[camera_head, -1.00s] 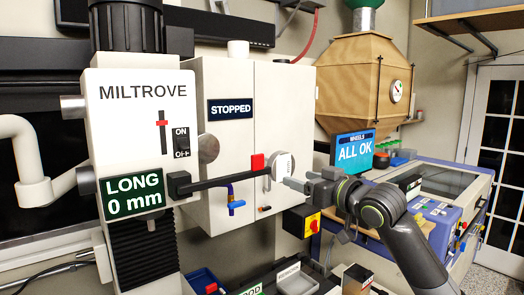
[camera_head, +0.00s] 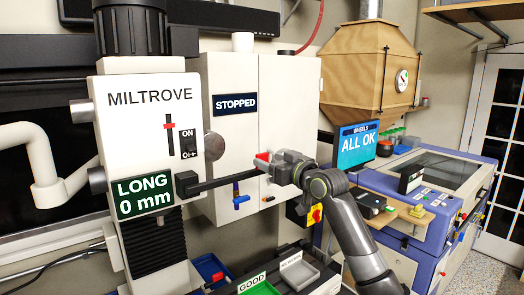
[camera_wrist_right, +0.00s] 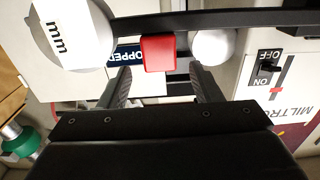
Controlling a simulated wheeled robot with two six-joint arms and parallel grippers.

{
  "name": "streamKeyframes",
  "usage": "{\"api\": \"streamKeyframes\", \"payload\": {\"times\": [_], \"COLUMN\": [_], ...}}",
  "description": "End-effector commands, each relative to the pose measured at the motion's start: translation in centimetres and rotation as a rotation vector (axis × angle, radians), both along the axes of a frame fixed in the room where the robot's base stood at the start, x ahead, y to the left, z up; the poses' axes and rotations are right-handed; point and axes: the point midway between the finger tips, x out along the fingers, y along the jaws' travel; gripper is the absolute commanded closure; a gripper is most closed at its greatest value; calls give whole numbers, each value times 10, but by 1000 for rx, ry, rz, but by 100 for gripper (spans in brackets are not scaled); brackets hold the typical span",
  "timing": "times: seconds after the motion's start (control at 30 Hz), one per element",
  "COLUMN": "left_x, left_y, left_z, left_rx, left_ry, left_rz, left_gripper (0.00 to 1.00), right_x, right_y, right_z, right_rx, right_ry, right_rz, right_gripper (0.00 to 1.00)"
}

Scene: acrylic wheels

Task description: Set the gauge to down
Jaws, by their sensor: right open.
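The white MILTROVE gauge unit (camera_head: 150,130) stands at the left with a green display reading LONG 0 mm (camera_head: 144,193). Its dark arm (camera_head: 228,181) reaches right from a black block, slightly upward. A red block (camera_head: 262,157) sits at the arm's far end, partly hidden by my right gripper (camera_head: 268,167). In the wrist view the red block (camera_wrist_right: 158,53) lies just beyond and between the fingertips of my open right gripper (camera_wrist_right: 160,80); contact cannot be told. A round part labelled mm (camera_wrist_right: 58,35) is beside it. My left gripper is out of view.
A white cabinet (camera_head: 285,95) marked STOPPED is behind the arm. A blue-handled valve (camera_head: 240,200) hangs below it. Green (camera_head: 262,288) and grey (camera_head: 298,274) trays stand beneath. A blue ALL OK screen (camera_head: 357,145) and a blue-and-white machine (camera_head: 445,175) are at the right.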

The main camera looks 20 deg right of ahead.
Motion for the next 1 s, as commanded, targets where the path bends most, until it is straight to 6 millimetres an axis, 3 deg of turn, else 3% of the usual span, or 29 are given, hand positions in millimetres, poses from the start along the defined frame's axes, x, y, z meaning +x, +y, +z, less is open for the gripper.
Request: {"api": "streamKeyframes", "payload": {"times": [0.3, 0.77, 1.0], "left_x": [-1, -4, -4], "left_y": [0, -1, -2], "left_z": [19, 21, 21], "left_rx": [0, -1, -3], "left_ry": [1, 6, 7], "left_rz": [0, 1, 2], "left_gripper": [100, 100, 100], "right_x": [35, 43, 43], "right_y": [13, 16, 16], "right_z": [2, 0, 0], "right_rx": [3, 0, 0], "right_ry": [1, -1, 0], "right_rz": [1, 1, 0], "right_gripper": [42, 42, 69]}}
